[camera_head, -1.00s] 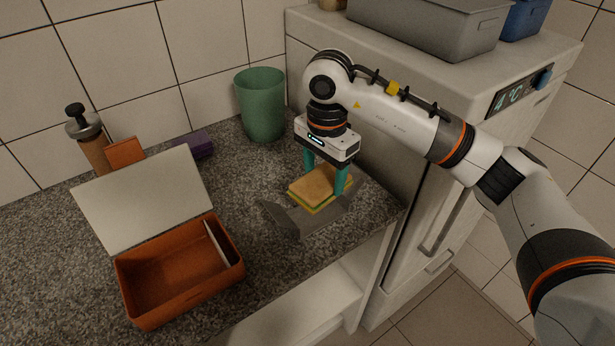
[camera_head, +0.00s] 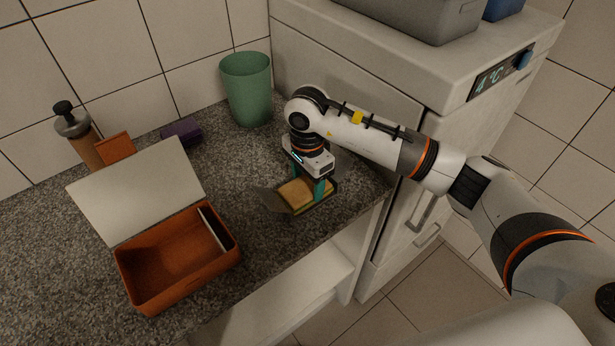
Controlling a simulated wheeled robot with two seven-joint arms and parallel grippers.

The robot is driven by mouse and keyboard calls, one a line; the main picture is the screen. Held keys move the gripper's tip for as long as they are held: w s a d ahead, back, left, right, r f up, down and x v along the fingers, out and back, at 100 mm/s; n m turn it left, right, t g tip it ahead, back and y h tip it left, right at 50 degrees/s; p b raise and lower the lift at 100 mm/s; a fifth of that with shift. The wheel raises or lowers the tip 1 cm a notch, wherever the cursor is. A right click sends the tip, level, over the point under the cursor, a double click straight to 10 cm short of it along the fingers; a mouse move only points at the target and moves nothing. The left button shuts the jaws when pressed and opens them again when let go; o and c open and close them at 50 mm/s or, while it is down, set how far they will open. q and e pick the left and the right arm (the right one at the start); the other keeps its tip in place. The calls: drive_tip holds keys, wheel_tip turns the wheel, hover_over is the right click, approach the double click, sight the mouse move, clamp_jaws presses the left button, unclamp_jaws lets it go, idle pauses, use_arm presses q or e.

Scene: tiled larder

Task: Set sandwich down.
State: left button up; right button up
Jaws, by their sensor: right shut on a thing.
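The sandwich (camera_head: 301,196), with pale brown bread and a thin green and yellow filling edge, is between the teal fingers of my right gripper (camera_head: 308,190). The gripper points down and is shut on it. The sandwich is low over a grey, shallow piece with raised edges (camera_head: 270,199) on the speckled counter, near its front right edge. The sandwich and fingers hide much of this piece. I cannot tell whether the sandwich touches it. My left gripper is not in view.
An open orange lunchbox (camera_head: 127,263) with a pale lid stands at the left. A green cup (camera_head: 247,90), purple block (camera_head: 181,132) and brown grinder (camera_head: 80,143) stand behind. The fridge (camera_head: 440,75) rises close on the right. Counter between lunchbox and gripper is clear.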

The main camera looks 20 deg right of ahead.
sight(307, 185)
drive_tip(key=shift+f+b, duration=0.2)
drive_tip(key=shift+b, duration=0.1)
drive_tip(key=o, duration=1.1)
drive_tip(key=shift+r, duration=0.1)
drive_tip(key=shift+r+p, duration=0.15)
drive_tip(key=shift+p, duration=0.2)
drive_tip(key=shift+r, duration=0.3)
wheel_tip(307, 185, up, 11)
drive_tip(key=b, duration=0.3)
drive_tip(key=shift+r, duration=0.2)
